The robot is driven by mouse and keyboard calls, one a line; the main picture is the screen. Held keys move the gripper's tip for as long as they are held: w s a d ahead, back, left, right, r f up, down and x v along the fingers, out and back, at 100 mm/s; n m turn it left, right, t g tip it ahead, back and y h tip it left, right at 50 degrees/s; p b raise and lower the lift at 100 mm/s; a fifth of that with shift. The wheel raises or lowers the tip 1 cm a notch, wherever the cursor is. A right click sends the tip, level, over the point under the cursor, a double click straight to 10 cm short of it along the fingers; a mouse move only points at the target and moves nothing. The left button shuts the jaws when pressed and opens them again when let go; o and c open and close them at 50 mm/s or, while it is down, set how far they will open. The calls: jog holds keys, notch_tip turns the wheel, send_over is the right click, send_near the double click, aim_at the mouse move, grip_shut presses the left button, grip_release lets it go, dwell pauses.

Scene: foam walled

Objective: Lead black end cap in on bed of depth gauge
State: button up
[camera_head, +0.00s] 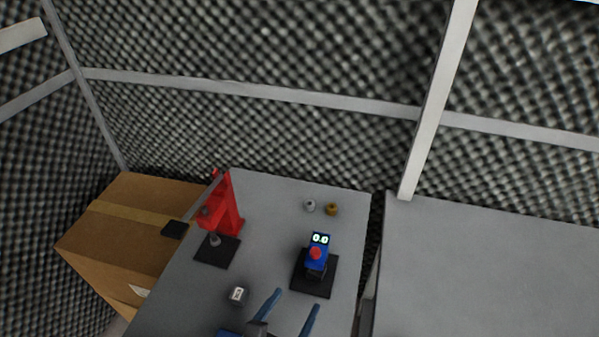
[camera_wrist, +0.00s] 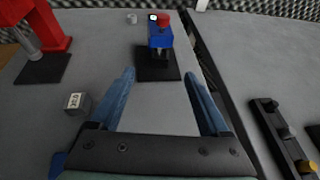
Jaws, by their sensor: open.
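The depth gauge (camera_head: 317,250) is blue with a lit display and a red knob, upright at the rear of its flat black bed (camera_head: 323,288). It also shows in the wrist view (camera_wrist: 160,37), above its bed (camera_wrist: 158,68). Nothing lies on the visible part of the bed. In the wrist view, a dark round piece (camera_wrist: 269,105) sits on a black rack at right; it may be the black end cap, but I cannot tell for sure. My gripper (camera_head: 297,300) is open and empty, in front of the gauge, with its blue fingers spread in the wrist view (camera_wrist: 160,74).
A red press (camera_head: 228,203) stands left on a black base. A grey piece (camera_head: 309,205) and a brass piece (camera_head: 332,209) lie behind. The black rack (camera_wrist: 277,132) holds several pieces. A cardboard box (camera_head: 120,235) is left.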

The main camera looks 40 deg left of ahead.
aim_at(315, 271)
jog(key=b+x, duration=0.1)
jog(key=x, duration=1.1)
jog(key=shift+w+f, duration=0.1)
jog(key=shift+w, duration=0.3)
grip_shut()
grip_release()
jog(key=p+v, duration=0.1)
jog(key=v, duration=1.2)
jog(key=shift+a, duration=0.1)
